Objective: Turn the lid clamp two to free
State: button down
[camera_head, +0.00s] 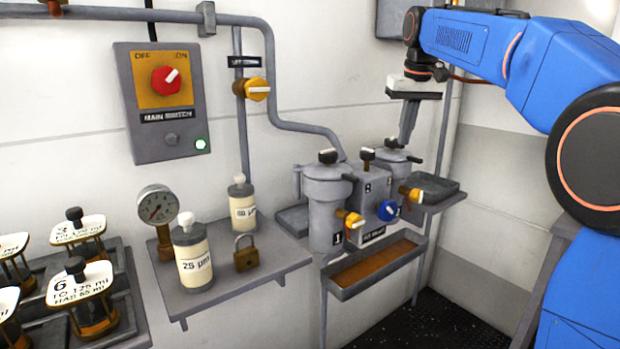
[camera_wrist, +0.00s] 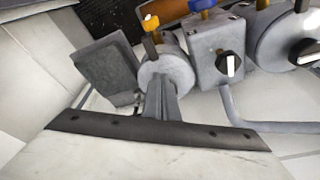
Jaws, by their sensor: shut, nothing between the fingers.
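Filter housing two (camera_head: 388,158) is the grey canister at the right of the pair, partly hidden behind the valve block. Its lid clamp (camera_head: 391,143) is a small dark knob on top, just left of my fingertips. My gripper (camera_head: 404,139) points down at this lid, shut and empty. In the wrist view my gripper (camera_wrist: 158,85) is in front of the round grey lid (camera_wrist: 178,72) and hides its middle, so I cannot see the clamp there. Whether the fingertips touch the clamp is unclear.
Housing one (camera_head: 327,195) with its black lid knob (camera_head: 328,156) and the valve block (camera_head: 370,190) stand to the left. A grey tray (camera_head: 437,187) is at the right. An orange-bottomed drip tray (camera_head: 378,270) hangs below. A pipe runs along the wall behind.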

jog(key=shift+s+d, duration=0.2)
jog(key=shift+s, duration=0.1)
jog(key=v, duration=0.3)
jog(key=w+v, duration=0.1)
jog(key=v, duration=0.1)
jog(key=shift+w+r, duration=0.1)
jog(key=shift+r, duration=0.45)
